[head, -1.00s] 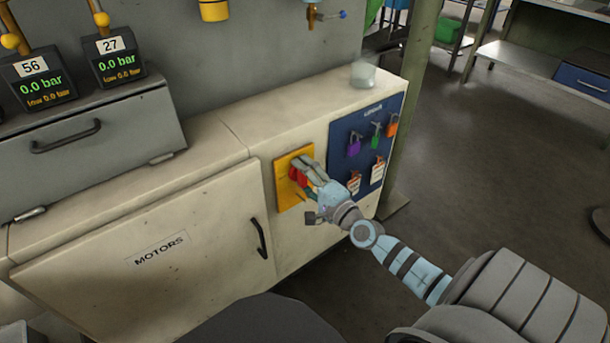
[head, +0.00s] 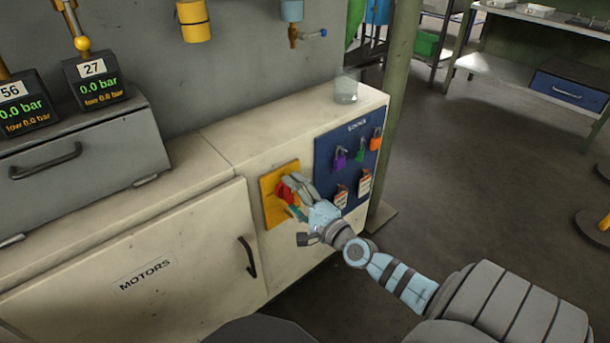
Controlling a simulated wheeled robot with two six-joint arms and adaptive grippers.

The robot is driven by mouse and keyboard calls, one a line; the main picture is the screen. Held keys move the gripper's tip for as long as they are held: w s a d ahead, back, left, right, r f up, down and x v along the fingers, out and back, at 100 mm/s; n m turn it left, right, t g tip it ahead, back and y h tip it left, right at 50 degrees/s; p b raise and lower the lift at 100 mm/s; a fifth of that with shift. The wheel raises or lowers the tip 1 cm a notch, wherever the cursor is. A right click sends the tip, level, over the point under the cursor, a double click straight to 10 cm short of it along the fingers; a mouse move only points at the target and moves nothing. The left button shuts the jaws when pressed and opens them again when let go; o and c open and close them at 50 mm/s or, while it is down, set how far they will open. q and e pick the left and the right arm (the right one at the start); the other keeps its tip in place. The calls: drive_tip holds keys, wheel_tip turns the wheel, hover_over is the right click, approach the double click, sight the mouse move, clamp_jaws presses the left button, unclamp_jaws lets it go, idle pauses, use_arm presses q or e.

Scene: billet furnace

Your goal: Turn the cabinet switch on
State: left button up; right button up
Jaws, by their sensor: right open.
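The cabinet switch has a red handle (head: 285,194) on a yellow plate (head: 269,205) on the front of the cream cabinet (head: 225,231). My right gripper (head: 288,196) is open at the switch, its fingers around or beside the red handle. The fingers partly cover the handle, so I cannot tell whether they touch it or its exact angle. My left gripper is not in view.
A blue lock board (head: 328,160) with padlocks and tags is right of the switch. A "MOTORS" door (head: 150,275) with a black handle (head: 247,257) is to the left. A glass (head: 346,89) stands on top. Open floor lies to the right.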

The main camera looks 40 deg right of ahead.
drive_tip(key=s, duration=1)
drive_tip(key=shift+s+a, duration=0.15)
drive_tip(key=shift+s, duration=0.25)
